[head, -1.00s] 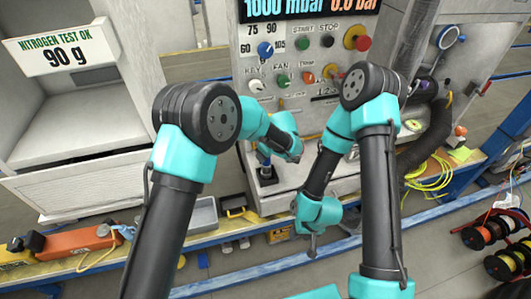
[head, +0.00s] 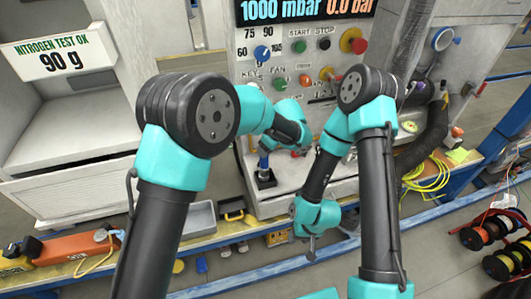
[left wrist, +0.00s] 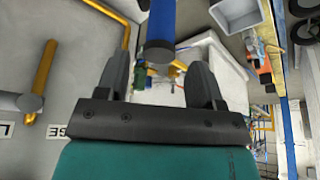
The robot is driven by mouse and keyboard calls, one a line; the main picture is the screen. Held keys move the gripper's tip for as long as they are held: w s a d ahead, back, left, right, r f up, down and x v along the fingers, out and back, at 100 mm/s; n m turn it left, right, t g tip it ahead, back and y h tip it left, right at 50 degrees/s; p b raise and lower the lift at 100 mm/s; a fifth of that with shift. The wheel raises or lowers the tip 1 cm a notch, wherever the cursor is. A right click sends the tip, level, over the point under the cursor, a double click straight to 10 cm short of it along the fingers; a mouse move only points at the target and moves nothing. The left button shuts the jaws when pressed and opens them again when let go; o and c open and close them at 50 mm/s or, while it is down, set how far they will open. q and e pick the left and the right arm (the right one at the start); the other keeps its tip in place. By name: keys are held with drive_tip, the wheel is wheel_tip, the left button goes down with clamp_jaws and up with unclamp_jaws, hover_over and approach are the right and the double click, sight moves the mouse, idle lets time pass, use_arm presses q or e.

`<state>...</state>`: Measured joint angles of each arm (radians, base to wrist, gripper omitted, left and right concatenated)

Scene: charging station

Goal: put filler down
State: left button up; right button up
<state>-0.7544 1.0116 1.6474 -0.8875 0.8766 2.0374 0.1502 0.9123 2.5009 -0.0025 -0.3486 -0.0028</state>
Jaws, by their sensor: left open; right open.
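A blue upright part (head: 263,160) on a small black base stands at the front left of the grey machine; it looks like the filler, though I cannot be sure. A blue cylinder (left wrist: 160,22) with a dark lower end also shows in the left wrist view, beyond and between my left fingers. My left gripper (left wrist: 159,64) is open, with a gap between its fingers and the cylinder not clamped. In the head view its fingers are mostly hidden behind my arm links near the machine. My right gripper (head: 312,249) hangs open and empty in front of the machine's lower edge.
The control panel (head: 300,60) with knobs and buttons rises behind the arms. A grey tray (head: 202,217) and an orange tool (head: 65,246) lie at left. A black hose (head: 430,140), yellow cable (head: 425,180) and cable reels (head: 505,255) are at right.

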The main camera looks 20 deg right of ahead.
use_arm(q)
drive_tip(key=v, duration=0.5)
drive_tip(key=shift+r, duration=0.1)
drive_tip(key=shift+a, duration=0.1)
idle(0.4)
